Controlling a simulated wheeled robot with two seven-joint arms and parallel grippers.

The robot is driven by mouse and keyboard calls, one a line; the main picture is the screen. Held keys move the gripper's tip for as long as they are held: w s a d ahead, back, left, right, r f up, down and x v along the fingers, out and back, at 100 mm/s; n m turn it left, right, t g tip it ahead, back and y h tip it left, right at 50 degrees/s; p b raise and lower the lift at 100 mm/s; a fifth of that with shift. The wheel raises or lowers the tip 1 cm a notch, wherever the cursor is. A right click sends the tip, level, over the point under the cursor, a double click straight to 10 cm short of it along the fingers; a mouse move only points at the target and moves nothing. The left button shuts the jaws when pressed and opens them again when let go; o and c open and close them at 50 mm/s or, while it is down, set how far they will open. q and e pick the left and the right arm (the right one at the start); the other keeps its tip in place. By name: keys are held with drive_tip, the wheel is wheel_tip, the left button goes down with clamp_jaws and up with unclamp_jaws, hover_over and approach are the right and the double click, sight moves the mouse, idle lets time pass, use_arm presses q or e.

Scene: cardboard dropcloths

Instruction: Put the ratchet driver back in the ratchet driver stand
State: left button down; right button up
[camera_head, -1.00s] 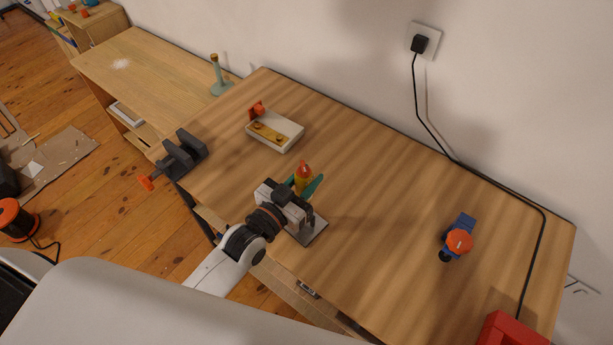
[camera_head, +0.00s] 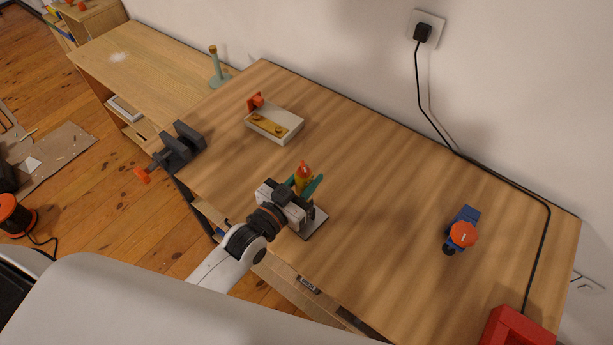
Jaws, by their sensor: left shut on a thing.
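My left gripper (camera_head: 303,205) is over the near left part of the workbench. It is shut on an upright tool with an orange-yellow top (camera_head: 304,177), which I take to be the ratchet driver. Teal parts show beside the tool; I cannot tell what they belong to. A grey plate (camera_head: 316,226), apparently the base of the ratchet driver stand, lies on the bench just under the gripper. The gripper hides the tool's lower end and most of the stand, so I cannot tell whether the tool is inside it. My right gripper is not in view.
A pale tray with a yellow bar (camera_head: 287,137) lies behind the gripper. A dark vise (camera_head: 181,147) is at the left edge, a blue and orange item (camera_head: 463,234) at the right, a red box (camera_head: 517,330) at the near right corner. The bench (camera_head: 385,190) is clear in the middle.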

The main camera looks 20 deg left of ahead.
use_arm(q)
drive_tip(key=shift+f, duration=0.4)
drive_tip(key=c, duration=1)
unclamp_jaws()
drive_tip(key=shift+s, duration=0.1)
drive_tip(key=b+v, duration=0.2)
drive_tip(key=v, duration=1)
drive_tip(key=shift+b, duration=0.35)
